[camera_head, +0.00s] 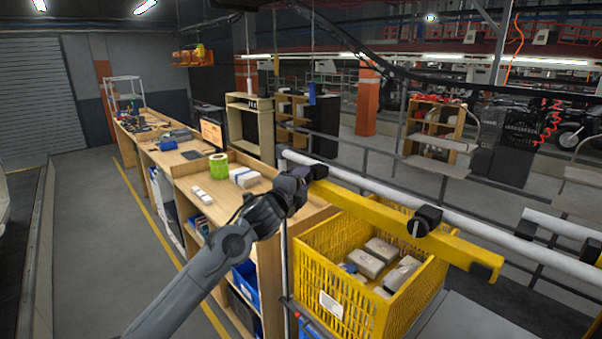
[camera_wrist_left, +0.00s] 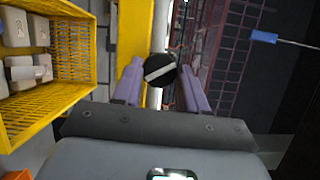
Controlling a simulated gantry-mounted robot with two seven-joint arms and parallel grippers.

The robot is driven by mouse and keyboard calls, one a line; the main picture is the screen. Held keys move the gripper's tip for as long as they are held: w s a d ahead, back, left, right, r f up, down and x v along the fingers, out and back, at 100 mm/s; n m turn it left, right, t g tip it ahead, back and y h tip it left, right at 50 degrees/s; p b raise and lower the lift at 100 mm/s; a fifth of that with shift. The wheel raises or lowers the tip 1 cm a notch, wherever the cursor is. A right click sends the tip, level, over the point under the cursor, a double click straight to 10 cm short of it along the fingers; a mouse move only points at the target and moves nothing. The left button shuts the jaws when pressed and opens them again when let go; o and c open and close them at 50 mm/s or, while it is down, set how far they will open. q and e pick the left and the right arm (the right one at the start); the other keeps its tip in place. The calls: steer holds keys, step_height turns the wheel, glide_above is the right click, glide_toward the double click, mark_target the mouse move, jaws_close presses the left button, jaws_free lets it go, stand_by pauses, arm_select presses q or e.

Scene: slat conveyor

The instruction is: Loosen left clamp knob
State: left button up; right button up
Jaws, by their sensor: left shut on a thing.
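A yellow bar (camera_head: 370,209) runs along the white rail from my left gripper toward the lower right; it also shows upright in the left wrist view (camera_wrist_left: 135,32). The left clamp knob (camera_wrist_left: 160,69) is round and black with a pale stripe across its face. My left gripper (camera_head: 307,176) is at the bar's left end, its two purple fingers closed on either side of this knob. In the head view the gripper hides most of the knob. A second black knob (camera_head: 425,219) with a grey tab sits farther right on the bar. My right gripper is out of view.
A yellow crate (camera_head: 343,303) with several grey boxes stands under and in front of the bar. A white rail (camera_head: 380,184) runs just behind it.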

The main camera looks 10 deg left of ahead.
arm_select(q)
steer(key=shift+w+a+r+n+g+h+p, duration=0.15)
steer(key=shift+n+g+p, duration=0.6)
steer(key=shift+n+p, duration=1.15)
steer(key=shift+s+d+r+n+g+h+p, duration=0.2)
steer(key=shift+n+g+p, duration=0.75)
steer(key=shift+p, duration=1.6)
steer(key=shift+w+a+r+n+g+h+p, duration=0.1)
steer(key=shift+w+a+n+g+h+p, duration=0.3)
steer(key=shift+n+p, duration=1.6)
steer(key=shift+s+d, duration=0.2)
steer(key=o, duration=1.1)
steer(key=shift+c, duration=0.2)
steer(key=shift+s, duration=0.15)
